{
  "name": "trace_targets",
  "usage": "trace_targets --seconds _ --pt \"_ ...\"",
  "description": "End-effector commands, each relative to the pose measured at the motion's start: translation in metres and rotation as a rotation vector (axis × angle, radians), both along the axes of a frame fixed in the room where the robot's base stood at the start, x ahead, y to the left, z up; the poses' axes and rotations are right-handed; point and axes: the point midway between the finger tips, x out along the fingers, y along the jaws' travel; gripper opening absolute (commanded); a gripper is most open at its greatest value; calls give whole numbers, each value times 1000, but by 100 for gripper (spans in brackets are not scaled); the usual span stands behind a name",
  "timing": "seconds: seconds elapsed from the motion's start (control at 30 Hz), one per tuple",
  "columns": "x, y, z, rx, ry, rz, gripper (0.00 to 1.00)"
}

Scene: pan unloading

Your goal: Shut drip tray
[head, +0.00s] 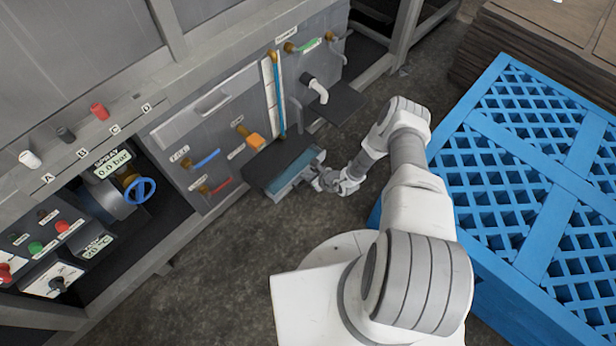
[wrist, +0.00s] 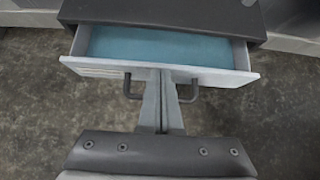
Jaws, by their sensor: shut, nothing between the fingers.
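The drip tray (head: 293,182) is a light grey drawer with a blue-green inside, low on the machine front. It is pulled partly out of its dark housing (head: 263,164). In the wrist view the tray (wrist: 218,78) shows its front panel and a dark bar handle on it. My gripper (head: 318,178) is at the tray's front. In the wrist view my gripper (wrist: 162,72) has its fingers together at the middle of the front panel, between the two ends of the handle. I cannot tell whether the fingertips touch the panel.
A large blue lattice crate (head: 510,150) stands to the right of my arm. The machine front carries a blue-handled valve (head: 207,158), a red-handled valve (head: 222,186) and an orange-handled valve (head: 255,141) left of the tray. Bare floor (head: 240,240) lies in front.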

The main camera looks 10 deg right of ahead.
Motion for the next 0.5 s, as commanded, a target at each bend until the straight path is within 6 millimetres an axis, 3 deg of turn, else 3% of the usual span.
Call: trace_targets --seconds 0.5 --pt "5 3 0 -1 0 -1 0"
